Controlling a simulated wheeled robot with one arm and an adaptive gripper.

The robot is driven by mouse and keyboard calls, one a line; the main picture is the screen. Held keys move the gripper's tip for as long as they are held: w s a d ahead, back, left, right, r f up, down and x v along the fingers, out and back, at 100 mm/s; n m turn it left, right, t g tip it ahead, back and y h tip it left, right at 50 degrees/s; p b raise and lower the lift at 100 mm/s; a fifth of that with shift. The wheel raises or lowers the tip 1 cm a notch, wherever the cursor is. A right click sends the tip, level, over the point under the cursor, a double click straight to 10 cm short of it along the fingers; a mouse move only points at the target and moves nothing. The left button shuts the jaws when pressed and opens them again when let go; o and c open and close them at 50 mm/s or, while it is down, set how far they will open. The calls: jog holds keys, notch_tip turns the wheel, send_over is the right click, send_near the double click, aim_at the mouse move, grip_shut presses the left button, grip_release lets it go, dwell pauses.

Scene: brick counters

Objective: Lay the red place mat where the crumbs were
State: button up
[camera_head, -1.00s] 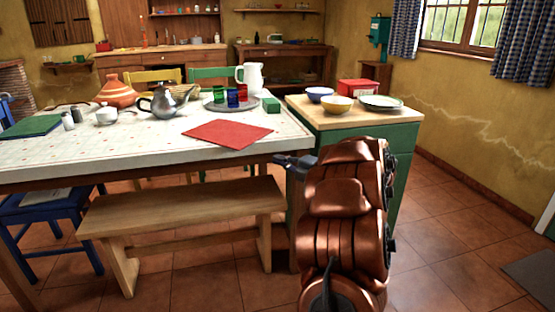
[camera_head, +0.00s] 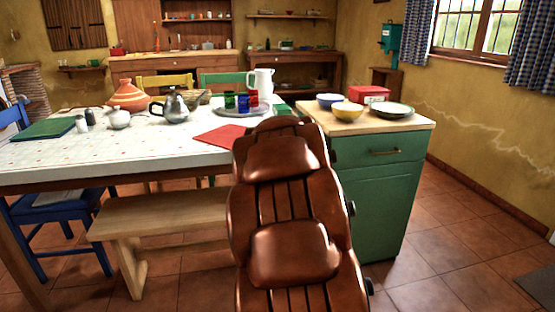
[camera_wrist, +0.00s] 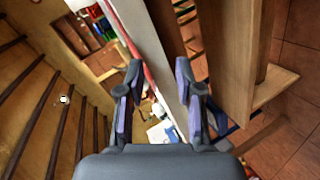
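The red place mat (camera_head: 219,135) lies flat on the white patterned table (camera_head: 60,152), near its front edge at the right end. My arm covers its right part in the head view. I see no crumbs. My gripper (camera_wrist: 159,68) is open, its two dark fingers apart, with nothing clearly held between them. In the wrist view a thin red strip (camera_wrist: 133,42) runs along the table edge beyond the fingers; it may be the mat seen nearly edge-on. In the head view my gripper is hidden behind my arm.
A tray with coloured cups (camera_head: 243,103), a white jug (camera_head: 261,82) and a metal teapot (camera_head: 175,108) stand behind the mat. A green cabinet (camera_head: 377,190) with bowls stands right of the table. A wooden bench (camera_head: 165,212) stands in front.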

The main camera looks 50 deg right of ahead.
jog(key=s+a+f+m+g+y, duration=0.1)
jog(key=s+a+f+m+g, duration=0.15)
jog(key=s+a, duration=0.45)
jog(key=s+a+f+m+g+y, duration=0.2)
jog(key=a+f+g, duration=0.15)
jog(key=a, duration=0.65)
jog(key=s+a+f+m+g+y, duration=0.15)
jog(key=s+a+f, duration=0.3)
jog(key=a, duration=0.45)
jog(key=s+a+f+g+y, duration=0.1)
jog(key=s+a+g+y, duration=0.2)
jog(key=s+a, duration=1.5)
jog(key=s+g, duration=0.2)
jog(key=g, duration=0.2)
jog(key=shift+s+a+f+m+y, duration=0.25)
jog(key=shift+s+f+m+y, duration=0.05)
jog(key=shift+m+y, duration=0.1)
jog(key=shift+d, duration=0.15)
